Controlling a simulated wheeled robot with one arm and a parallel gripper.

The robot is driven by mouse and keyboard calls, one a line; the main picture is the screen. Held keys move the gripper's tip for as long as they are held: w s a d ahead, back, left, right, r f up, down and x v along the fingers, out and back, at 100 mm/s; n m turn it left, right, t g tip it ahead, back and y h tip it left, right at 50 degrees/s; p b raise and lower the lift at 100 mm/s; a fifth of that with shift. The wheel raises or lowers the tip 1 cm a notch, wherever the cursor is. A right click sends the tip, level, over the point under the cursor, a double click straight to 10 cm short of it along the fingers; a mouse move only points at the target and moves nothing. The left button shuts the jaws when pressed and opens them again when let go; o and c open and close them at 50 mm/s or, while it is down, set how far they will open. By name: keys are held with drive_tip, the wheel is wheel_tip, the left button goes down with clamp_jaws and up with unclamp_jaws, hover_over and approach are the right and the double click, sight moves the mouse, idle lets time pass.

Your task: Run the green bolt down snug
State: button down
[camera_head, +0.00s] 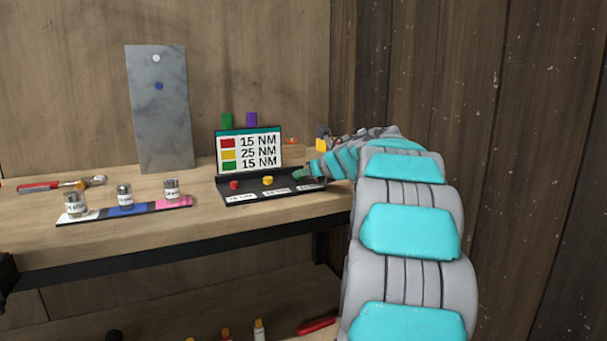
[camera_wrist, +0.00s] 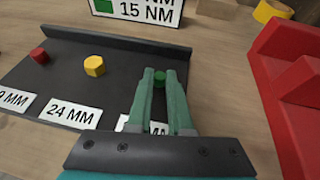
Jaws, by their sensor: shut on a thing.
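In the head view my gripper (camera_head: 303,174) reaches the right end of the tray (camera_head: 225,189), and the bolt is hidden there. A yellow bolt (camera_wrist: 94,66) and a red bolt (camera_wrist: 39,56) stand to the left in the same tray. A torque card (camera_head: 249,150) behind reads 15 NM beside green.
A red block-like object (camera_wrist: 285,90) stands close to the right of my gripper in the wrist view. In the head view, several sockets stand on a coloured strip (camera_head: 100,215) to the left, a torque wrench (camera_head: 60,185) lies further left, and a grey plate (camera_head: 160,110) stands behind.

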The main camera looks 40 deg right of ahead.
drive_tip(key=shift+a+f+m+h, duration=0.1)
drive_tip(key=shift+f+m+h, duration=0.05)
drive_tip(key=shift+m+h, duration=0.15)
drive_tip(key=shift+h, duration=0.3)
drive_tip(key=shift+a+m+g+h, duration=0.15)
drive_tip(key=shift+m+g+h, duration=0.15)
drive_tip(key=shift+m+h, duration=0.65)
drive_tip(key=shift+a+m+h, duration=0.1)
drive_tip(key=shift+m+h, duration=0.35)
drive_tip(key=shift+m, duration=0.1)
drive_tip(key=shift+w+a+m+g+h, duration=0.15)
drive_tip(key=shift+m+g+h, duration=0.85)
drive_tip(key=shift+m+h, duration=0.55)
drive_tip(key=shift+w+a+m+g+h, duration=0.2)
drive_tip(key=shift+m+g+h, duration=0.65)
drive_tip(key=shift+m+g, duration=0.1)
drive_tip(key=shift+w+a+m+g+h, duration=0.15)
drive_tip(key=shift+m+g+h, duration=0.65)
drive_tip(key=shift+m+g, duration=0.1)
drive_tip(key=shift+r+m+g+h, duration=0.3)
drive_tip(key=shift+m+g, duration=0.25)
drive_tip(key=shift+m, duration=0.15)
drive_tip(key=shift+w+a+m+g+h, duration=0.1)
drive_tip(key=shift+w+m+g+h, duration=0.1)
drive_tip(key=shift+m+g, duration=0.3)
drive_tip(key=shift+w+m+g+h, duration=0.1)
drive_tip(key=shift+m+g+h, duration=0.1)
drive_tip(key=shift+m+g, duration=0.25)
